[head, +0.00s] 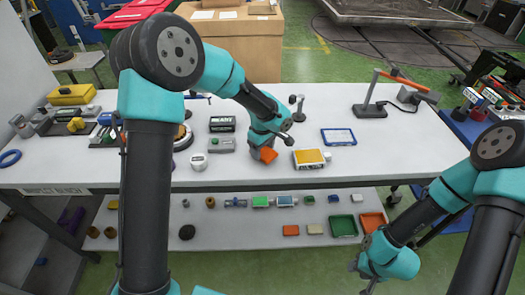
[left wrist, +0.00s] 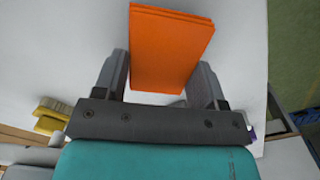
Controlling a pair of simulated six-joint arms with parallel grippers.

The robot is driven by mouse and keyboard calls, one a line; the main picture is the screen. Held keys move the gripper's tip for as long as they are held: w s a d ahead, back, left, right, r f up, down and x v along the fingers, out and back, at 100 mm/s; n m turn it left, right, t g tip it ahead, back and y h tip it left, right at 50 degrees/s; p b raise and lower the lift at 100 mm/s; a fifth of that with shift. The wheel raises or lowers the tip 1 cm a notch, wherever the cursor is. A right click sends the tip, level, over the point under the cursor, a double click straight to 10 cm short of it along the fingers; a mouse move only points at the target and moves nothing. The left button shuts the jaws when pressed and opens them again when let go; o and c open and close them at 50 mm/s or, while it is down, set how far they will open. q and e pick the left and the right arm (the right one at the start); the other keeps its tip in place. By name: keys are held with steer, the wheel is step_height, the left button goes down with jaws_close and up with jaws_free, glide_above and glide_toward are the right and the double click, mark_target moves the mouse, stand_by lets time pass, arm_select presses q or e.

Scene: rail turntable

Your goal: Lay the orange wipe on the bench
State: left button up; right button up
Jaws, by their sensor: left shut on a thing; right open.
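The orange wipe (head: 268,155) is a flat folded rectangle at the near middle part of the white bench (head: 340,110). My left gripper (head: 260,148) is shut on the orange wipe, which also shows in the left wrist view (left wrist: 171,48) between the two fingers of the left gripper (left wrist: 160,85). The wipe is over the bench top; I cannot tell whether it touches it. My right gripper (head: 362,280) is open, low at the front right, away from the bench top and apart from the wipe.
A yellow-topped box (head: 309,158) lies just right of the wipe, and a white round gauge (head: 198,162) and a grey block (head: 221,145) lie to its left. A blue-framed card (head: 338,137) lies further right. A lower shelf (head: 260,222) holds several small parts and trays.

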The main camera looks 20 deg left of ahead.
mark_target(262, 150)
arm_select(q)
steer(key=shift+f, duration=0.65)
steer(key=shift+f, duration=0.15)
steer(key=o, duration=0.9)
step_height(262, 150, up, 12)
steer(key=shift+r, duration=0.2)
